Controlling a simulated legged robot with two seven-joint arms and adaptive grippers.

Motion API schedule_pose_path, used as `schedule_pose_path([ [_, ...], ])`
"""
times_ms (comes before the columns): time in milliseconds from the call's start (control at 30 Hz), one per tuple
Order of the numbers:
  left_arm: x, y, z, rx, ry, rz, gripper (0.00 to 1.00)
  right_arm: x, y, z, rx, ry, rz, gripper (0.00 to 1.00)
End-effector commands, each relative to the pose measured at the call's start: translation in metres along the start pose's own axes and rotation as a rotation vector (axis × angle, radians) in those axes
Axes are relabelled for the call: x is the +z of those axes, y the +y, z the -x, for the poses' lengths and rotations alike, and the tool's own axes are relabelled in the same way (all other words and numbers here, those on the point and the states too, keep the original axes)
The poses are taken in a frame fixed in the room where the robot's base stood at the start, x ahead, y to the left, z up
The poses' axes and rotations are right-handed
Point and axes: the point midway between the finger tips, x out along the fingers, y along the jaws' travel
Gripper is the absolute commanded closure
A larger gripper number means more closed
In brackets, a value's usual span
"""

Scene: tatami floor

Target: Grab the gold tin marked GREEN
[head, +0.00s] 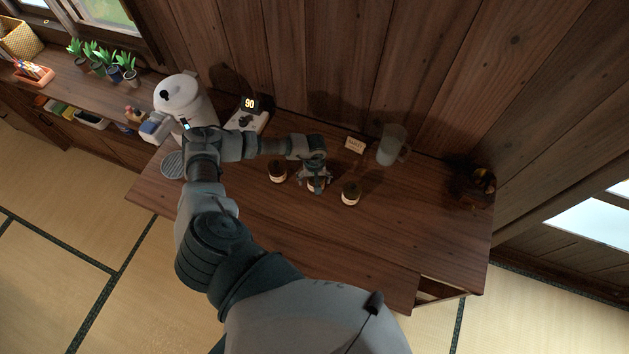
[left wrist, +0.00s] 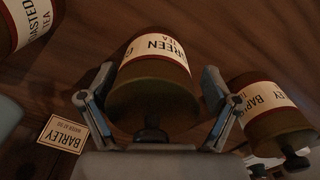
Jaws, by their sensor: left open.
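The gold-brown tin marked GREEN (left wrist: 152,85) has a cream label with a red edge and a dark knob on its lid. In the left wrist view it sits between the fingers of my left gripper (left wrist: 158,75), which is open around it. In the head view my left gripper (head: 316,185) is over the middle tin of three on the wooden table and mostly hides it. The tin marked BARLEY (left wrist: 266,108) is beside it, the left tin in the head view (head: 277,172). The tin marked ROASTED TEA (left wrist: 27,28) is the right one (head: 351,194).
A small card reading BARLEY (left wrist: 62,134) stands behind the tins, near a clear pitcher (head: 391,146). A dark pot (head: 480,187) stands at the right. The table front (head: 330,245) is clear.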

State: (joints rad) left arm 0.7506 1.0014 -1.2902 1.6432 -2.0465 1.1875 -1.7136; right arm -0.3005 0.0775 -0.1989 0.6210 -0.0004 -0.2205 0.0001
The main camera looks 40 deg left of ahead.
Motion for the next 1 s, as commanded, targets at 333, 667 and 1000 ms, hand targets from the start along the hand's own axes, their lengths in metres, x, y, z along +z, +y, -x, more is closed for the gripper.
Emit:
schedule_pose_path([
  [333,0.001,0.002,0.001,0.0,0.001,-0.002,0.79,0.0,0.0,0.0,0.0,0.001,0.002,0.0],
  [667,-0.001,0.0,0.001,0.002,0.0,0.0,0.87,0.002,0.006,0.0,0.006,-0.001,0.004,0.0],
  [1000,0.0,0.001,0.021,0.001,0.001,-0.002,0.87,0.002,0.001,-0.006,0.001,-0.001,0.002,0.0],
])
